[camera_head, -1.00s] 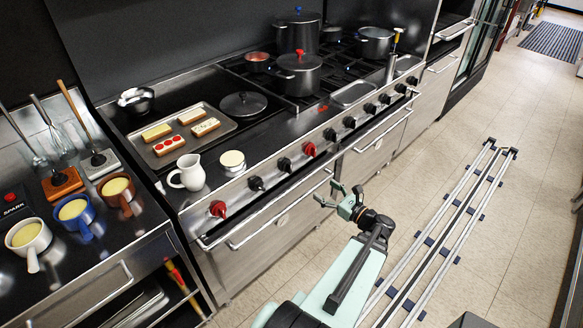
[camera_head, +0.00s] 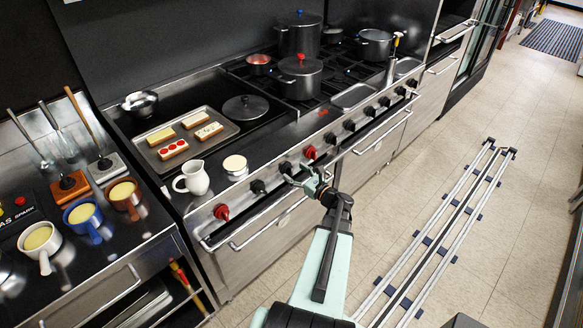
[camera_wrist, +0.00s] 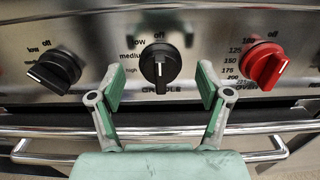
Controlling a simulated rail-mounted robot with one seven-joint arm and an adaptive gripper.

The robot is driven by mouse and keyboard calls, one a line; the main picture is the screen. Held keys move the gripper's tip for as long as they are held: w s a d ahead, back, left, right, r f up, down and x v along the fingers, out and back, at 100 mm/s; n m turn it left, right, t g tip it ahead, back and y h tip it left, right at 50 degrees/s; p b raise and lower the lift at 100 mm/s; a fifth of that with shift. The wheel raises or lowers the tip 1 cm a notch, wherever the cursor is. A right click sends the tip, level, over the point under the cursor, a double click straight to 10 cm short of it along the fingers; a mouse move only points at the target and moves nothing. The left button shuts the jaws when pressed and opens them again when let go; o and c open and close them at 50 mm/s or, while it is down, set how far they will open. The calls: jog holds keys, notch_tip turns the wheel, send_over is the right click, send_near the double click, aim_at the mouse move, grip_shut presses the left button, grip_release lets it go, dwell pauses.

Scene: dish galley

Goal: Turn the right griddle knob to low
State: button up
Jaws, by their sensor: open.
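The right griddle knob (camera_wrist: 160,66) is black and sits in the middle of the wrist view, with its white mark pointing up at "off". The labels "low", "medium" and "high" run down its left side. In the head view it is the black knob (camera_head: 285,168) left of the upper red knob. My gripper (camera_wrist: 158,84) is open, with one green-padded finger on each side of this knob and a visible gap to it. In the head view my gripper (camera_head: 298,178) is close to the stove front.
A black knob (camera_wrist: 54,70) on the left is turned, its mark pointing left. A red oven knob (camera_wrist: 263,66) is on the right. An oven handle bar (camera_wrist: 50,131) runs below the knobs. A white pitcher (camera_head: 192,179) stands above the panel.

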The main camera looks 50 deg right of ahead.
jog(key=shift+w+d, duration=0.2)
jog(key=shift+w, duration=0.95)
jog(key=c, duration=1.2)
